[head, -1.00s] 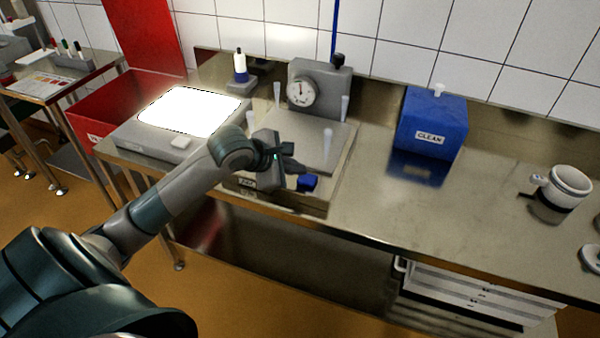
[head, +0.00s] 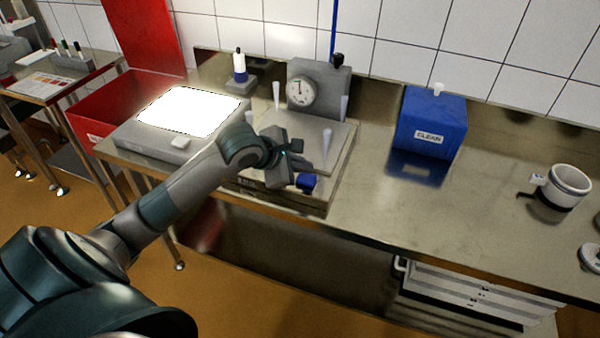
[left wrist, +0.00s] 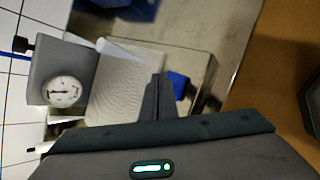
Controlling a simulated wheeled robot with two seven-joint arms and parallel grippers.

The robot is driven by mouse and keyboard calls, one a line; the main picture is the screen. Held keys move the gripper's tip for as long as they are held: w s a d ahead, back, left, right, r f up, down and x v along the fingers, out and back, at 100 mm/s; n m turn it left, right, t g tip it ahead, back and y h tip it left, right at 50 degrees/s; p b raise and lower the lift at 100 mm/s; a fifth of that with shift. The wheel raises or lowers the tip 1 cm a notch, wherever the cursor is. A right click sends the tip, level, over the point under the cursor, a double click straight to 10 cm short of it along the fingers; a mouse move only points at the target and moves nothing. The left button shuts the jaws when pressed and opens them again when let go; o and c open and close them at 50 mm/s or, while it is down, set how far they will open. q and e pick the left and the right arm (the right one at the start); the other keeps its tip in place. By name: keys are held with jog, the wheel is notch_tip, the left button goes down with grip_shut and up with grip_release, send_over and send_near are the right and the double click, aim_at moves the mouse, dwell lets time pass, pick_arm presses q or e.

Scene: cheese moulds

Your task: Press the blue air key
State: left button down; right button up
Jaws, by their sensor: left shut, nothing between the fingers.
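The blue air key (head: 307,181) sits at the front right of a metal press station (head: 330,155) with a perforated plate and a round gauge (head: 300,91). In the left wrist view the blue key (left wrist: 179,84) shows just right of my fingers, partly hidden behind them. My left gripper (head: 308,163) is over the front of the station, just above and behind the key in the head view. Its fingers (left wrist: 159,85) are together with nothing between them. I cannot tell whether they touch anything. My right gripper is out of view.
A lit panel (head: 190,110) lies left of the station, with a red bin (head: 90,110) beyond. A blue box labelled CLEAN (head: 430,125) and a white mug-like mould (head: 570,185) stand to the right. The steel bench (head: 400,205) between them is clear.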

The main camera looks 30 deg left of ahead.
aim_at(310, 180)
pick_arm(q)
jog(key=shift+w+d+r+p, duration=0.15)
jog(key=shift+d+r+p, duration=0.15)
jog(key=shift+r+p, duration=0.35)
jog(key=shift+w+d+r+p, duration=0.15)
jog(key=shift+d+r+p, duration=0.15)
jog(key=shift+r, duration=0.9)
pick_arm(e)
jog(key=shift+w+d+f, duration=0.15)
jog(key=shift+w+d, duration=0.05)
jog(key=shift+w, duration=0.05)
pick_arm(q)
jog(key=shift+w, duration=0.1)
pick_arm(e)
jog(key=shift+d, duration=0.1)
pick_arm(q)
jog(key=shift+d+r, duration=0.1)
